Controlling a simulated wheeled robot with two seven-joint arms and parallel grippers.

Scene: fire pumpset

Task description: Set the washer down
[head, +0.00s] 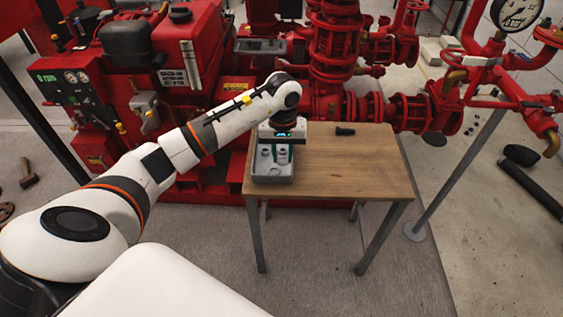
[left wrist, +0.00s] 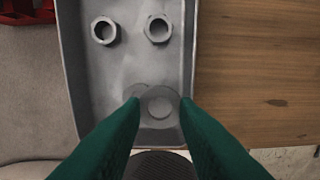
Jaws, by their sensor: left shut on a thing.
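My left gripper (head: 277,146) is over the grey tray (head: 272,179) at the left end of the wooden table. In the left wrist view its two green fingers (left wrist: 159,104) are shut on a flat grey round washer (left wrist: 160,122), held between the tips at the near end of the tray (left wrist: 78,95). I cannot tell whether the washer touches the tray floor. Two grey nuts (left wrist: 104,30) (left wrist: 157,28) are at the tray's other end, apart from the washer. In the head view the washer cannot be made out. My right gripper is not in view.
The wooden table (head: 350,170) is mostly bare to the right of the tray. A small dark object (head: 345,131) lies near its back edge. Red pump machinery (head: 330,60) stands close behind the table. A red pipe stand (head: 478,150) is on the right.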

